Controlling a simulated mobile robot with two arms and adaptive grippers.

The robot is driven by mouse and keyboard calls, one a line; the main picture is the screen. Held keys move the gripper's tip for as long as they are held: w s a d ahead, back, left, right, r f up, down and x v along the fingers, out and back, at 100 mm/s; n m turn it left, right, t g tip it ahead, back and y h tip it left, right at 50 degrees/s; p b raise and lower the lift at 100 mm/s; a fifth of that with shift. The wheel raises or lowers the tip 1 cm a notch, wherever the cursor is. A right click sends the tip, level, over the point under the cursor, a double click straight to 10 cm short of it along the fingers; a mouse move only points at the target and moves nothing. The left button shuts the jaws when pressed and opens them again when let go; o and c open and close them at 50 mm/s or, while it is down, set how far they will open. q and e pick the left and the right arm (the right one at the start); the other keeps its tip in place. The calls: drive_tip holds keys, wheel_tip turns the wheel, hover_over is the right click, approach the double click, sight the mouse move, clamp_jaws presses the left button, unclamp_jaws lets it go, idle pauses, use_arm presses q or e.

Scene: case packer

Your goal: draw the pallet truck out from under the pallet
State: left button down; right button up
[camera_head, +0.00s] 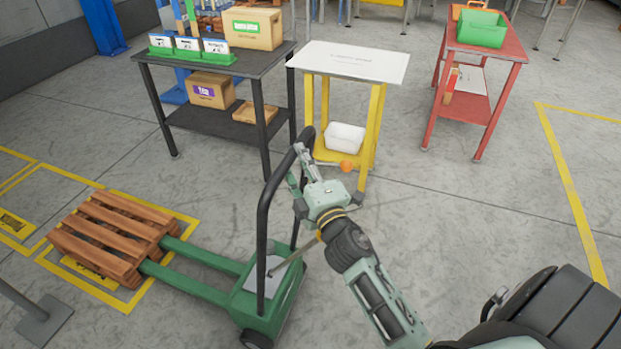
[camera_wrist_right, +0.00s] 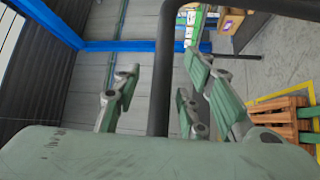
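The green pallet truck (camera_head: 268,302) stands at the lower middle of the head view, with a tall black hoop handle (camera_head: 262,235). Its two forks run left to the wooden pallet (camera_head: 112,232); their far ends are hidden there. The pallet sits on a yellow-marked floor spot and also shows in the right wrist view (camera_wrist_right: 280,118). My right gripper (camera_head: 299,168) is at the upper part of the handle. In the wrist view the black handle bar (camera_wrist_right: 167,75) passes between the spread fingers, with a clear gap on the left side. My left gripper is out of view.
A dark table (camera_head: 262,62) with boxes, a white-topped yellow stand (camera_head: 352,60) and a red stand (camera_head: 487,55) with a green bin stand behind the truck. A grey post base (camera_head: 45,322) is at lower left. The floor to the right is open.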

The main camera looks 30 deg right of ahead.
drive_tip(key=s+a+f, duration=0.1)
drive_tip(key=s, duration=0.9)
drive_tip(key=shift+a+f, duration=0.1)
